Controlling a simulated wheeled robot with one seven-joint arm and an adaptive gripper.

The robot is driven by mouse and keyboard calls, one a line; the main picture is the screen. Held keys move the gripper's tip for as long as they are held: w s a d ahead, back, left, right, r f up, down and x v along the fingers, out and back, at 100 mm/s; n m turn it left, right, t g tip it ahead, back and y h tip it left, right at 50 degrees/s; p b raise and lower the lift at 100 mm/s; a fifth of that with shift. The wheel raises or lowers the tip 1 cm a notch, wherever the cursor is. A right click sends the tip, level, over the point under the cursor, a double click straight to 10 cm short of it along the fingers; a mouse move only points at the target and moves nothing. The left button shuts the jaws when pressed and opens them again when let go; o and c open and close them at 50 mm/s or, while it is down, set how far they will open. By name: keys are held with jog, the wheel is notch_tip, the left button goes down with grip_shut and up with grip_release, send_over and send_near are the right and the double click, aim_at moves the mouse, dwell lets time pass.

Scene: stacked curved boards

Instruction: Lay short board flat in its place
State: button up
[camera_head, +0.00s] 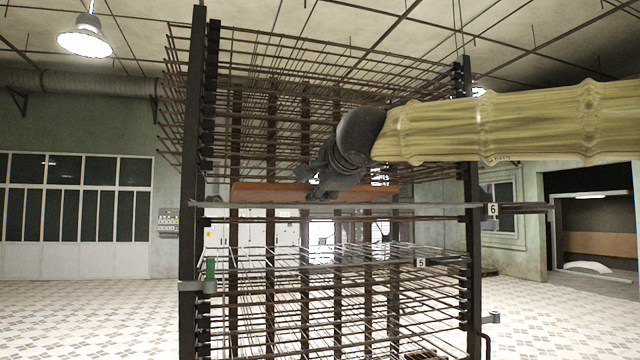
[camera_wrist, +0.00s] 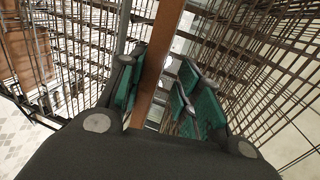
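The short board is a narrow reddish-brown strip (camera_head: 262,192). In the head view it lies about level, along the rack's shelf marked 6 (camera_head: 425,209). My dark gripper (camera_head: 312,188) is over the middle of the board and hides part of it. In the wrist view the board (camera_wrist: 162,50) runs lengthwise between the green-padded fingers of my gripper (camera_wrist: 160,72). It is close to the left pads, and a gap shows between it and the right pads. The fingers look open around it. Whether the board rests fully on the shelf is hard to tell.
Dense wire shelves fill the rack above and below; the dark left post (camera_head: 193,120) and right post (camera_head: 471,180) bound it. A lower shelf bears label 5 (camera_head: 421,262). A green block on a bracket (camera_head: 210,270) is at the left post. The tiled floor beside the rack is clear.

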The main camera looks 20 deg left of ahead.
jog(key=o, duration=0.4)
jog(key=shift+c, duration=0.2)
jog(key=shift+p+v, duration=2.55)
dwell(4.4)
